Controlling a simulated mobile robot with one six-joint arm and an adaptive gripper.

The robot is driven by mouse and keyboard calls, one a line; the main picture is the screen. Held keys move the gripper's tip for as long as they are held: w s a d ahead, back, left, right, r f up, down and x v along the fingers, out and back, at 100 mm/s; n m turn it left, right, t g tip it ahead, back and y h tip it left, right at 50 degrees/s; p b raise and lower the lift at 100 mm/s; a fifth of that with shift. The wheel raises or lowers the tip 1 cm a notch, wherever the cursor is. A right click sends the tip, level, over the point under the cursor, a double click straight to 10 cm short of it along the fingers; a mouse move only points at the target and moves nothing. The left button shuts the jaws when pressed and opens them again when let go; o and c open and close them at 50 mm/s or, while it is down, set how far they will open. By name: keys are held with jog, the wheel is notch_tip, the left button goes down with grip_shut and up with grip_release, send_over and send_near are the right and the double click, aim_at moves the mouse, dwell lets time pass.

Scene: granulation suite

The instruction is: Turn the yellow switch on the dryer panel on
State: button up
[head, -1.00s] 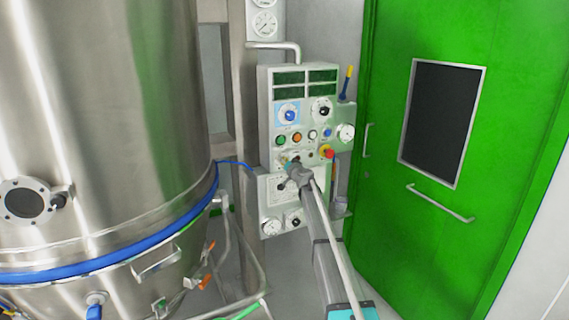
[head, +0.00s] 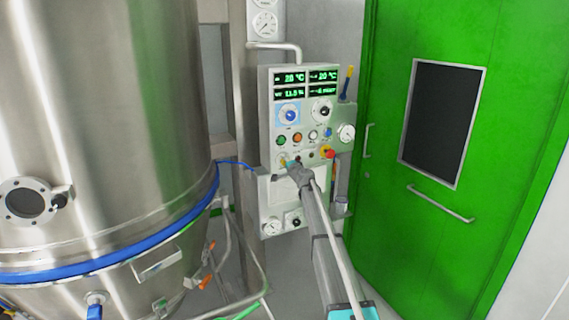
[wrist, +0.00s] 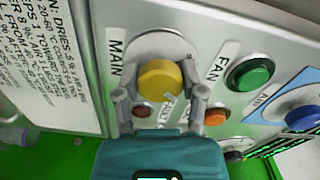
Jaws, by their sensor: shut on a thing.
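The dryer panel (head: 265,125) stands between the steel vessel and the green door, and its displays (head: 306,84) are lit with green figures. The yellow switch (wrist: 160,80) sits on a round plate marked MAIN in the wrist view. My gripper (wrist: 160,93) has one finger on each side of the yellow knob and is shut on it. In the head view my gripper (head: 292,165) is at the lower left of the panel's controls and largely covers the switch. The knob's underside is hidden by the fingers.
A green button (wrist: 250,73) marked FAN, a small red part (wrist: 141,110) and a blue dial (wrist: 302,113) are close to the fingers. A red mushroom button (head: 328,152) sits right of my gripper. The large steel vessel (head: 110,120) fills the left.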

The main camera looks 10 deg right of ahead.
jog(key=shift+w, duration=0.1)
jog(key=o, duration=1.2)
jog(key=shift+c, duration=0.2)
jog(key=shift+s, duration=0.2)
jog(key=v, duration=1.1)
jog(key=shift+s, duration=0.3)
jog(key=shift+d, duration=0.15)
